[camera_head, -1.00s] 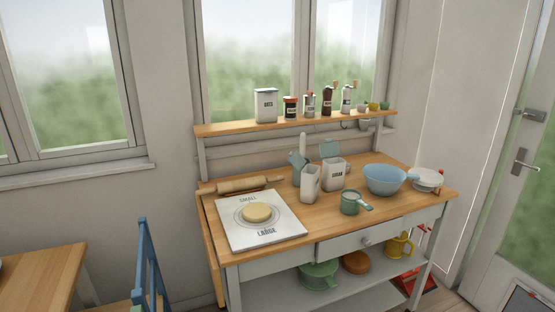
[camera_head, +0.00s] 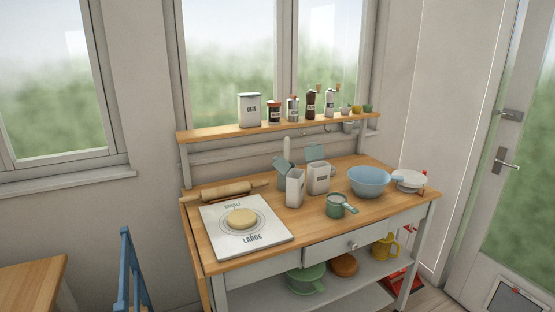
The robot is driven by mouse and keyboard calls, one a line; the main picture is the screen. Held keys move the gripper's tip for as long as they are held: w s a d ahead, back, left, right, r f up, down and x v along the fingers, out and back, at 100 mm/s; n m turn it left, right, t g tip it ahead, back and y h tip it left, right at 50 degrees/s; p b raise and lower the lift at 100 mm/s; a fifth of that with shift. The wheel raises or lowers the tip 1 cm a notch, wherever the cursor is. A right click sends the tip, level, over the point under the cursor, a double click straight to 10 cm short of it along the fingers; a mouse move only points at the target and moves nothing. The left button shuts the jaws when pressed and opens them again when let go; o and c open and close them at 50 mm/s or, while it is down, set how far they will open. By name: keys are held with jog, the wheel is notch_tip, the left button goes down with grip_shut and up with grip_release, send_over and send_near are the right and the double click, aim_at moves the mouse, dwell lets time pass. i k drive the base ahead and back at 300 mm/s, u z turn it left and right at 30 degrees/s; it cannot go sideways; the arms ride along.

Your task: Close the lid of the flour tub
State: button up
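Two white tubs stand on the wooden worktop behind the middle. The front-left tub (camera_head: 294,189) has a blue-grey lid (camera_head: 282,164) standing open at its back left. The tub beside it on the right (camera_head: 318,180) also has its blue-grey lid (camera_head: 315,152) raised at the back. The labels on both are too small to read now, so I cannot tell for certain which is the flour tub. A pale upright handle or stick (camera_head: 287,149) shows behind the tubs. My gripper is not in view.
A green measuring cup (camera_head: 338,207) and blue bowl (camera_head: 369,183) stand right of the tubs. A white mat (camera_head: 268,237) with dough (camera_head: 242,218) and a rolling pin (camera_head: 225,191) lie left. A shelf (camera_head: 285,130) with jars runs behind. A blue chair back (camera_head: 124,268) is front left.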

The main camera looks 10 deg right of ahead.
aim_at(282, 165)
jog(key=i, duration=0.9)
